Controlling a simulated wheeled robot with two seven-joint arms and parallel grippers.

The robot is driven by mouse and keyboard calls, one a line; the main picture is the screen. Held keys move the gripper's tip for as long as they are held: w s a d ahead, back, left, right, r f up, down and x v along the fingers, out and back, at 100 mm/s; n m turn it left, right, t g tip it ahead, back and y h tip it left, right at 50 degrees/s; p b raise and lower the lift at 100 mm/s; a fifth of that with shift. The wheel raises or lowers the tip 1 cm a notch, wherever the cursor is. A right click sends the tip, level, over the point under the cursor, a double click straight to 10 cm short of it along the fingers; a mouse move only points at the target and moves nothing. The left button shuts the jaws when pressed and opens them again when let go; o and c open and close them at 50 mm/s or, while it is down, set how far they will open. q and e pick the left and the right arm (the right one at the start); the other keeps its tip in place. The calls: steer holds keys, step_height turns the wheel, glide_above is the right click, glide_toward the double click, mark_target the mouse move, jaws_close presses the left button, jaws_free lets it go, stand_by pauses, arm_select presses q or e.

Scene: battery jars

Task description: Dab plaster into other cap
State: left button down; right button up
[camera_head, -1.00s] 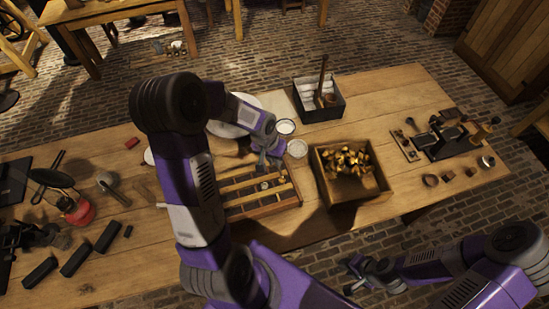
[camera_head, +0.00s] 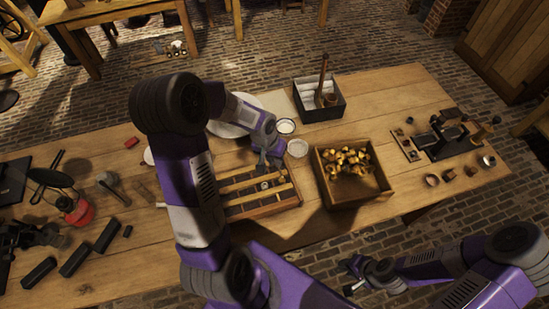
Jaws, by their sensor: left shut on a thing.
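My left gripper (camera_head: 268,160) points down over the back part of a slatted wooden tray (camera_head: 285,204) on the workbench. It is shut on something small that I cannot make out. A small round light piece (camera_head: 264,185), perhaps a cap, sits between the tray's slats just in front of that gripper. Two small white-filled round dishes stand behind and right of the gripper, one dish (camera_head: 286,126) farther back and one dish (camera_head: 298,148) nearer. I cannot tell which holds plaster. My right gripper (camera_head: 352,277) hangs low in front of the bench, away from everything; its jaws are too small to read.
A wooden box (camera_head: 350,200) of brass-coloured pieces stands right of the tray. A dark box (camera_head: 333,110) with an upright wooden handle stands behind it. A red lantern (camera_head: 77,210) and black blocks (camera_head: 75,262) lie at left. A small dark machine (camera_head: 442,135) stands at right.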

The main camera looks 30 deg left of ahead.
arm_select(q)
steer(key=shift+f+b, duration=1.2)
steer(key=shift+f, duration=0.25)
stand_by(0.7)
steer(key=shift+r, duration=0.15)
stand_by(0.7)
steer(key=shift+r+p, duration=2.85)
steer(key=shift+r, duration=0.9)
steer(key=shift+s+f, duration=0.1)
